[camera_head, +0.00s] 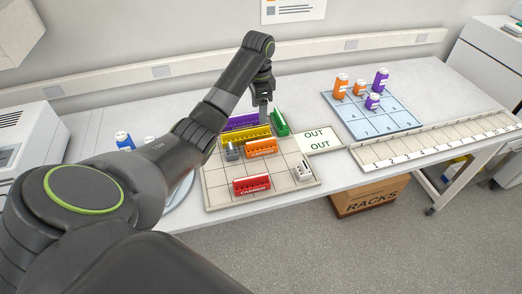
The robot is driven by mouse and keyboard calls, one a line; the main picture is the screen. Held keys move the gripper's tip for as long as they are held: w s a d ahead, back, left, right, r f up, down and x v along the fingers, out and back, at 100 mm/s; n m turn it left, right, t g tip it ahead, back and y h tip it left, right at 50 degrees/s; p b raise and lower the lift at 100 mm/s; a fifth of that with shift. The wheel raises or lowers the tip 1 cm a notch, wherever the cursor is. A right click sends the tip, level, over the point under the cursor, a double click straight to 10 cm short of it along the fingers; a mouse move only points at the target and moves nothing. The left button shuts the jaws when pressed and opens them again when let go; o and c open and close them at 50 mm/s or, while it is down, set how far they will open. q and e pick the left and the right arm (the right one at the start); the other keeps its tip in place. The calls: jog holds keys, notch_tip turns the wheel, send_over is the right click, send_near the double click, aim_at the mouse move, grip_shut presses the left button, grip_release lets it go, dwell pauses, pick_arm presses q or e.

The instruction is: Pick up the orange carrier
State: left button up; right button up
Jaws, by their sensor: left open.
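The orange carrier (261,148) stands on the gridded beige board (221,195), near its middle. My left gripper (264,114) reaches over the back of the board, behind the orange carrier and close to the yellow carrier (246,134). It points down and is open. My left arm comes in from the left and covers part of the table. My right gripper is not in view.
A blue tray (393,118) holds bottles.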

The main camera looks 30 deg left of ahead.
pick_arm(q)
jog(key=b, duration=0.9)
send_near(261, 140)
jog(key=f, duration=0.5)
jog(key=shift+s+f, duration=0.15)
jog(key=shift+s, duration=0.15)
jog(key=shift+f, duration=0.2)
jog(key=f, duration=0.1)
jog(key=f+p, duration=0.1)
jog(key=f, duration=0.2)
jog(key=shift+w+f+p, duration=0.25)
jog(key=shift+f+p, duration=0.05)
jog(key=shift+f, duration=0.1)
jog(key=c, duration=1.1)
